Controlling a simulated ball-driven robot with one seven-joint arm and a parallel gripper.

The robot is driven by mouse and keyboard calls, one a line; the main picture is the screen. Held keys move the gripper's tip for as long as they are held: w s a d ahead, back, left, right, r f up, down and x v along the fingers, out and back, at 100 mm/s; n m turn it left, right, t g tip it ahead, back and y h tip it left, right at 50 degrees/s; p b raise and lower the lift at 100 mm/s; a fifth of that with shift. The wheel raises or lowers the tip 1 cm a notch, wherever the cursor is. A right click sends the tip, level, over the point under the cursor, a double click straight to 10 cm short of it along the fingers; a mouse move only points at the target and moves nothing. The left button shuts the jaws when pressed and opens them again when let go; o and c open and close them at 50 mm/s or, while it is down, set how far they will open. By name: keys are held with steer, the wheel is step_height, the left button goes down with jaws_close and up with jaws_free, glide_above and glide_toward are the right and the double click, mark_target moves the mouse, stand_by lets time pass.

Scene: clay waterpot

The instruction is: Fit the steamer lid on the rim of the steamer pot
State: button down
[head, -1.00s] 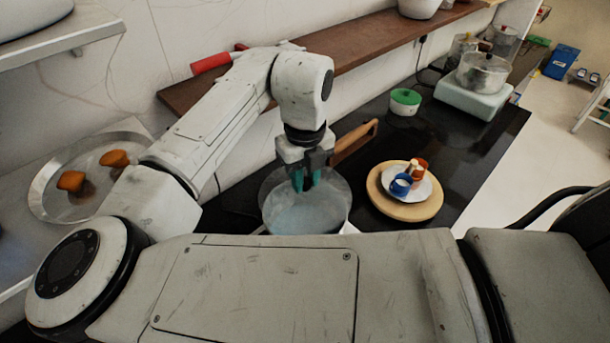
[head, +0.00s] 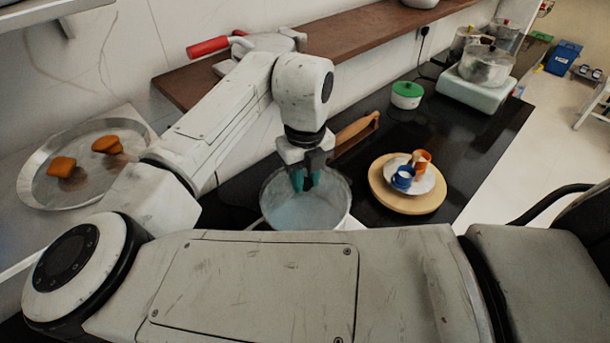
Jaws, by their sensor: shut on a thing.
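My gripper (head: 307,180) points down with its teal fingertips close together, shut on the steamer lid. The lid (head: 303,212) is a round, pale, see-through disc under the fingers; its grip is hidden between them. The steamer pot (head: 261,221) is below and around the lid on the dark counter, its lower part hidden by my arm. The lid lies over the pot's mouth, roughly in line with it. I cannot tell whether its edge touches the rim all round.
A wooden board with a white plate (head: 429,182), a blue cup (head: 402,177) and an orange cup (head: 421,160) stands right of the pot. A wooden handle (head: 355,131) lies behind. A green-lidded container (head: 406,95) and glass pot (head: 486,66) stand farther back. A metal tray (head: 40,190) is left.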

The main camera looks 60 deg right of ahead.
steer(key=shift+f, duration=0.35)
stand_by(0.7)
steer(key=shift+r, duration=0.5)
stand_by(0.4)
steer(key=shift+f, duration=0.75)
stand_by(0.8)
steer(key=shift+c, duration=1.3)
jaws_free()
steer(key=shift+r, duration=0.2)
steer(key=shift+r+p, duration=2.2)
steer(key=shift+r, duration=0.85)
